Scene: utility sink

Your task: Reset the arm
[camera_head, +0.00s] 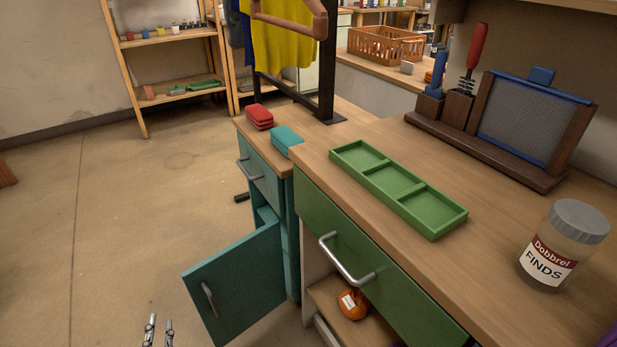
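My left gripper (159,331) shows only by its two fingertips at the bottom edge, left of the open teal cabinet door (235,283). The fingertips are apart with nothing between them, and the gripper touches nothing that I can see. The rest of the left arm is out of the frame. My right gripper and arm are not in view.
A green three-section tray (460,216) and a labelled jar (563,245) stand on the wooden counter (430,270). The green drawer front (375,262) is below. An orange item (352,305) sits on the shelf underneath. Floor at left is clear.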

